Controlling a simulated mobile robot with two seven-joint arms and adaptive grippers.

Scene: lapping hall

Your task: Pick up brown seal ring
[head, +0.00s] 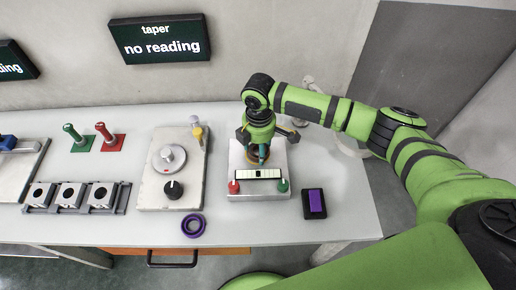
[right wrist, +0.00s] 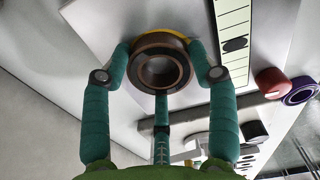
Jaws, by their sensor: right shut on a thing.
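The brown seal ring (right wrist: 141,58) sits between the fingers of my right gripper (right wrist: 160,66) in the right wrist view. The fingers press against its outside, so the gripper is shut on it. A yellow edge shows just behind the ring. In the head view my right gripper (head: 263,154) points down over the white plate device (head: 272,190) at the right of the table. The ring is mostly hidden there by the gripper, and I cannot tell whether it touches the plate. My left gripper is not in view.
The plate carries a scale strip (head: 259,174), a red knob (head: 234,187) and a green knob (head: 283,185). A purple ring (head: 193,225) lies near the front edge. A purple-topped block (head: 315,204) is at right. A dial device (head: 172,170) stands left.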

